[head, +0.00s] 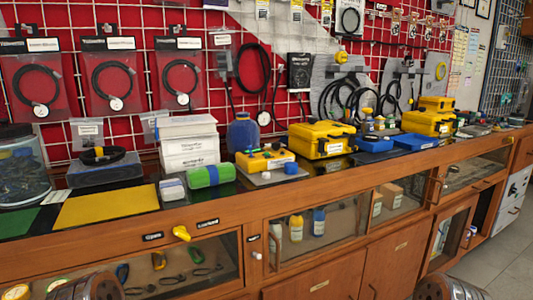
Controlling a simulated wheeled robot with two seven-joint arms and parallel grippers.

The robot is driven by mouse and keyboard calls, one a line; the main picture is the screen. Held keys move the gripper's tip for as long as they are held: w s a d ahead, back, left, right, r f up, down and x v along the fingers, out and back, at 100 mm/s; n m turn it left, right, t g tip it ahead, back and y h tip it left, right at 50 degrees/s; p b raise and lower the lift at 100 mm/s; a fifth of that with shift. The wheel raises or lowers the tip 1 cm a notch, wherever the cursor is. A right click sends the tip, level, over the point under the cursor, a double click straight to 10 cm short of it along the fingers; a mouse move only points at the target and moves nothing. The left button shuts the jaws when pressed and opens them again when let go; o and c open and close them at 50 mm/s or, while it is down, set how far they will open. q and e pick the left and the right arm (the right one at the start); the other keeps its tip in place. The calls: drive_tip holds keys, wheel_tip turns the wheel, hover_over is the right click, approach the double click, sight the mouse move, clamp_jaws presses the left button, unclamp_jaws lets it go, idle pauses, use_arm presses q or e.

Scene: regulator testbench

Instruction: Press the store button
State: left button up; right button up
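A button marked store cannot be made out at this size. Neither of my grippers shows; only rounded dark parts, apparently of my own arms, show at the bottom edge. Nothing touches the yellow device from my side.
The long wooden counter (130,243) has glass-fronted cabinets below. A yellow mat (107,206) lies clear at the left. A yellow knob (181,233) juts from the counter front.

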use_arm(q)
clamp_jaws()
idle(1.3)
